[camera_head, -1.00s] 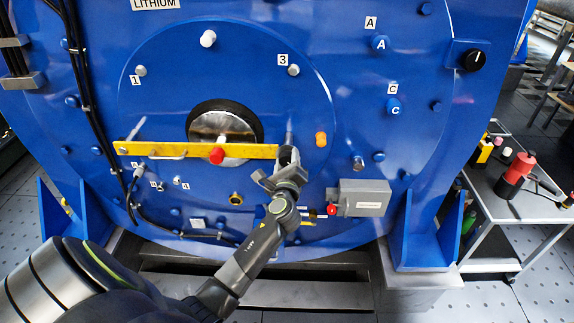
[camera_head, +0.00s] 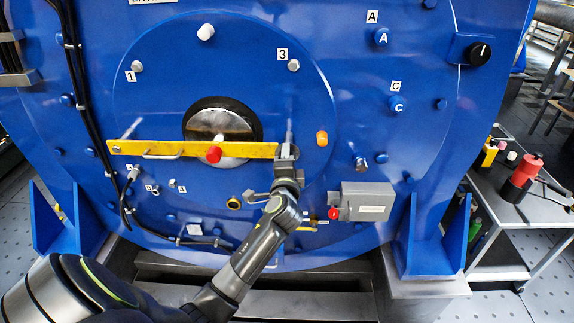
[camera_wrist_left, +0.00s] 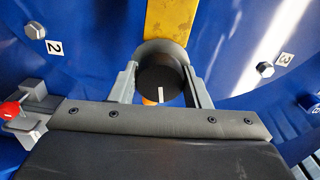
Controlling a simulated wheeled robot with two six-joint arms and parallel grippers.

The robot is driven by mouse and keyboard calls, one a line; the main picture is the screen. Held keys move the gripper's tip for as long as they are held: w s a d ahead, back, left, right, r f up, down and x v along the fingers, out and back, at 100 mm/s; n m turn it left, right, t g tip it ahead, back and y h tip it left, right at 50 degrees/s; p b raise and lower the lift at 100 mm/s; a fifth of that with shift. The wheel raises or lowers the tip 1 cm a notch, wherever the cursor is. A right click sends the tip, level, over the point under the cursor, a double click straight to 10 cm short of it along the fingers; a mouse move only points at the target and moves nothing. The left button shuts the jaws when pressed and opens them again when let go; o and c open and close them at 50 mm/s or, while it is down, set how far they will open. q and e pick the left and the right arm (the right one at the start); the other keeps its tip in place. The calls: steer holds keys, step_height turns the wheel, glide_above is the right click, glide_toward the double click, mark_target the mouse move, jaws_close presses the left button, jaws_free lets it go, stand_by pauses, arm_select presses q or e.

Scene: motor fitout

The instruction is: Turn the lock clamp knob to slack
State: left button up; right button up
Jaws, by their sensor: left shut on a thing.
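The lock clamp knob (camera_wrist_left: 160,84) is a dark round knob with a white mark line, which points down in the left wrist view. It sits at the end of the yellow bar (camera_wrist_left: 168,28). My left gripper (camera_wrist_left: 162,86) has one finger on each side of the knob and is shut on it. In the head view my left gripper (camera_head: 286,160) is at the right end of the yellow bar (camera_head: 200,149), and it hides the knob there. The bar lies across the blue round plate, with a red knob (camera_head: 214,154) near its middle. My right gripper is not in view.
A grey box (camera_head: 366,200) with a red button is right of my left wrist. A black switch knob (camera_head: 480,55) is on the upper right. Black cables (camera_head: 88,110) run down the left. A cart (camera_head: 515,220) with tools stands at the right.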

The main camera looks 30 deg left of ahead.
arm_select(q)
steer(key=n+b, duration=0.2)
steer(key=n, duration=0.3)
steer(key=shift+f+n+b, duration=0.1)
steer(key=shift+n+b, duration=0.2)
steer(key=shift+b, duration=0.1)
steer(key=n+b, duration=0.2)
steer(key=n, duration=0.2)
steer(key=shift+n+b, duration=0.35)
steer(key=shift+n, duration=0.35)
steer(key=n+b, duration=0.1)
steer(key=n, duration=0.1)
steer(key=shift+n, duration=0.4)
steer(key=shift+n+b, duration=0.35)
steer(key=shift+n, duration=0.35)
steer(key=o, duration=1)
